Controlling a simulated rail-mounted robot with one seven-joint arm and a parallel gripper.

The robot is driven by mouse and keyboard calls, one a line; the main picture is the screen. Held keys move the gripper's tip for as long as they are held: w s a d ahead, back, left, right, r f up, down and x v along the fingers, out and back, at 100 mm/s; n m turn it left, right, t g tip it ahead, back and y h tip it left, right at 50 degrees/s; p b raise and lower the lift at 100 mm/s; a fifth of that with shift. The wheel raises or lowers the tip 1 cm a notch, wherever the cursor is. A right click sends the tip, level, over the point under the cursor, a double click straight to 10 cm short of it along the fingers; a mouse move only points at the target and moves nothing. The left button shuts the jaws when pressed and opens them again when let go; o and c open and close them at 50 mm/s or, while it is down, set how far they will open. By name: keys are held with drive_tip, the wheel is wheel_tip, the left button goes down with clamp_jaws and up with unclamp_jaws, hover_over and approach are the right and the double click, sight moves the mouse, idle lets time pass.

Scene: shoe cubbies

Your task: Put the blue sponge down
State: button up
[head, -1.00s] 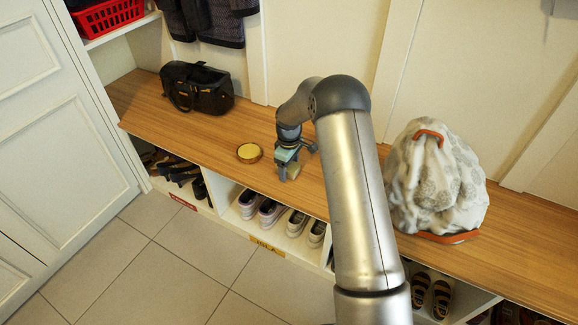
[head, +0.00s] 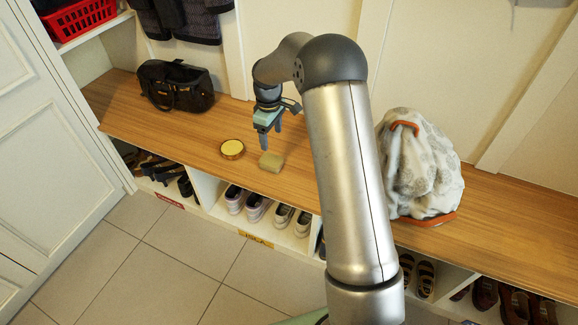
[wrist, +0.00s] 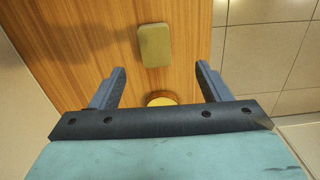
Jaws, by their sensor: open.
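A sponge-like block (head: 271,161) lies flat on the wooden bench top near its front edge. It looks olive-tan rather than blue, and no blue sponge shows. In the wrist view the block (wrist: 155,45) lies beyond the fingertips, with wood around it. My gripper (head: 271,141) is above and just behind the block, fingers pointing down.
A round yellow-topped tin (head: 232,149) stands left of the block. A black bag (head: 175,86) is farther left, and a patterned backpack (head: 420,165) stands to the right. Shoes (head: 247,203) fill cubbies below. Bench between bag and tin is clear.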

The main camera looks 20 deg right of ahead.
drive_tip(key=s+r+m, duration=0.2)
drive_tip(key=s+r, duration=0.3)
drive_tip(key=s, duration=0.4)
drive_tip(key=s+r+m, duration=0.3)
drive_tip(key=s+r, duration=0.2)
drive_tip(key=s, duration=0.5)
drive_tip(key=s+m, duration=0.4)
drive_tip(key=s, duration=1.5)
drive_tip(key=shift+f+g, duration=0.3)
drive_tip(key=shift+f, duration=0.05)
drive_tip(key=o, duration=0.5)
drive_tip(key=shift+w, duration=0.1)
